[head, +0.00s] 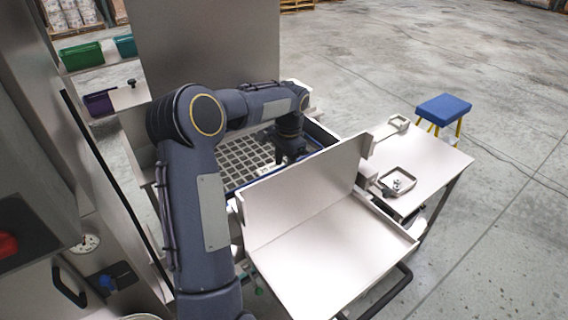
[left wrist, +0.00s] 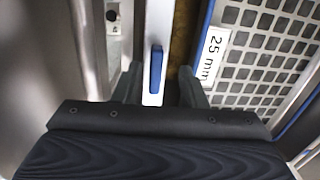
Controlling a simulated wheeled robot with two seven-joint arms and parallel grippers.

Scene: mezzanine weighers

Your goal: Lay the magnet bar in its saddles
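My left gripper (head: 290,155) reaches down over the far side of an upright pale panel, beside a dark square grid (head: 255,158). In the left wrist view the left gripper's two fingers (left wrist: 160,70) are spread apart. A short blue strip (left wrist: 156,68) on a pale bar-like rail (left wrist: 157,30) shows between them, with gaps at the sides. I cannot tell whether this rail is the magnet bar or part of the housing. The grid (left wrist: 260,60) lies to the right with a "25 mm" label (left wrist: 213,55). No saddles can be made out. My right gripper is not in view.
A pale lid or panel (head: 300,195) stands upright in front of the grid, above a flat pale tray (head: 325,255). A side table (head: 435,160) holds a small square dish (head: 397,182). A blue-topped stool (head: 443,108) stands behind it. Open floor lies at the right.

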